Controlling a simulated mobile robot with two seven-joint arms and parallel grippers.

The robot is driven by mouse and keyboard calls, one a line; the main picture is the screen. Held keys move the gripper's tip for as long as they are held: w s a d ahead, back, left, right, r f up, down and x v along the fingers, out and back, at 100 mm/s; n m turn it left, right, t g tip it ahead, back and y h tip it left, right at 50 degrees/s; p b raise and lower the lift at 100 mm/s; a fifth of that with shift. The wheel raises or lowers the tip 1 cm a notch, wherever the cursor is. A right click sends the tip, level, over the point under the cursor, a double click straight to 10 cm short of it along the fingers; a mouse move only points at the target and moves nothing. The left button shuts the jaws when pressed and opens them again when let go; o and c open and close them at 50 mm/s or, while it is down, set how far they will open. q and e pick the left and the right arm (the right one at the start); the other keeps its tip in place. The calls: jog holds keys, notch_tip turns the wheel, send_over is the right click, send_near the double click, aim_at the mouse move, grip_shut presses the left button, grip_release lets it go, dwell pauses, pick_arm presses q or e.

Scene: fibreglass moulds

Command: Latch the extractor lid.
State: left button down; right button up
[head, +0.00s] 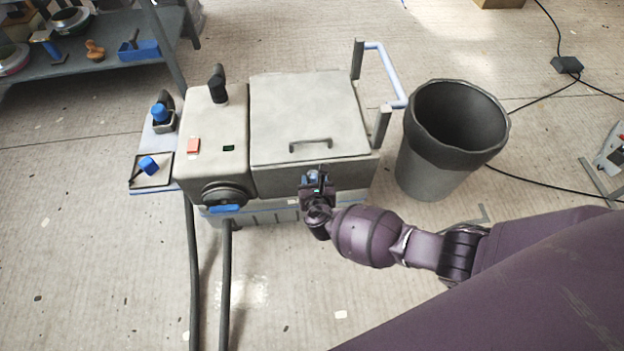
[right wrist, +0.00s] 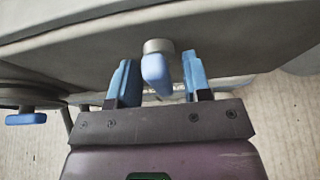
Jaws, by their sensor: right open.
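The extractor (head: 215,130) is a pale grey machine on the floor. Its lid (head: 305,110), with a dark bar handle (head: 310,145), lies down flat over the right part of the body. In the right wrist view a blue latch tab (right wrist: 156,76) hangs from a grey round pivot (right wrist: 158,46) on the extractor's front. My right gripper (head: 317,178) is at the front below the lid. In the wrist view its blue fingers (right wrist: 159,78) are open, one on each side of the tab, with gaps. My left gripper is out of view.
A grey bin (head: 450,140) stands right of the extractor, near its pale blue side handle (head: 388,72). A side shelf (head: 152,172) on the left holds blue-handled items. Two dark hoses (head: 226,285) run down the front. A cable lies on the floor at right.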

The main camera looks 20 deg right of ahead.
jog(key=shift+w, duration=0.15)
jog(key=shift+c, duration=0.2)
jog(key=c, duration=0.6)
jog(key=shift+c, duration=0.2)
